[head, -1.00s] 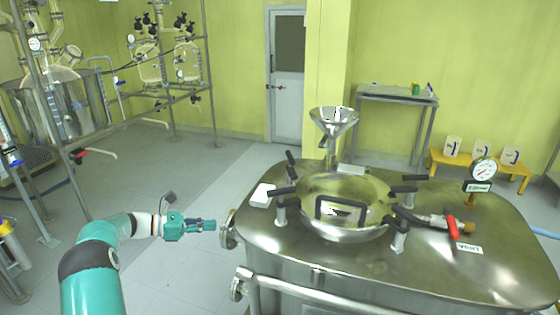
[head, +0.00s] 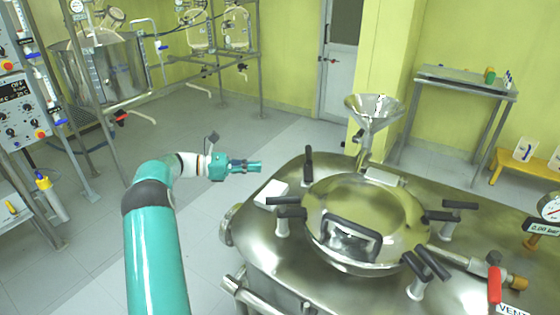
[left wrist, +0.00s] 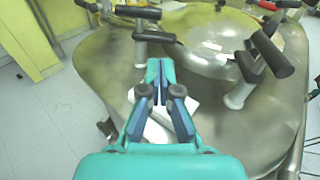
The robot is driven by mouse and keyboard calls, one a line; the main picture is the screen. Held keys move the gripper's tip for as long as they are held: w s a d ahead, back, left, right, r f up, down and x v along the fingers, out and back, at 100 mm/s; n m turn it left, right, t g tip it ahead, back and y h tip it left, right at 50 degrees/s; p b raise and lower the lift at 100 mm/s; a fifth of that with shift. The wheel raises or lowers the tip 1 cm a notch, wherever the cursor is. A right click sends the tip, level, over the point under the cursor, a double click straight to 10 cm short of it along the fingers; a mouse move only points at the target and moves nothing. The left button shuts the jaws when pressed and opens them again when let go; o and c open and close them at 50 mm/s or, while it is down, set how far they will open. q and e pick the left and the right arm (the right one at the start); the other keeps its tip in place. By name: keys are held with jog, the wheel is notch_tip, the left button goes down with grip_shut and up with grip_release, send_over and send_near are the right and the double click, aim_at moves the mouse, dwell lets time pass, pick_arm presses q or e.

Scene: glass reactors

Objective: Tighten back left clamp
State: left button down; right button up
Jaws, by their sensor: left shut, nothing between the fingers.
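The round domed lid (head: 365,215) has black-handled clamps around it on the steel vessel. The back left clamp (head: 308,166) stands with its black handle upright at the lid's back left edge. It also appears ahead of the fingers in the left wrist view (left wrist: 142,38). The front left clamp (head: 285,212) also shows at the right in the left wrist view (left wrist: 258,65). My left gripper (head: 258,166) is shut and empty, left of the back left clamp and apart from it. In the left wrist view its fingertips (left wrist: 160,68) point toward that clamp. My right gripper is not in view.
A white block (head: 271,194) lies on the vessel top near the left edge, partly behind my fingers in the wrist view. A steel funnel (head: 374,108) rises behind the lid. More clamps (head: 424,270) stand on the lid's right. Floor left of the vessel is clear.

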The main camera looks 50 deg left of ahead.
aim_at(308, 164)
pick_arm(q)
jog(key=r+p+x, duration=0.1)
jog(key=p+x, duration=0.1)
jog(key=x, duration=1)
jog(key=shift+w+d, duration=0.2)
jog(key=shift+w, duration=0.1)
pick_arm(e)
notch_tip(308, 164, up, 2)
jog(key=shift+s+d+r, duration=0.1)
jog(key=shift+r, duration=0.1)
pick_arm(q)
jog(key=shift+a, duration=0.1)
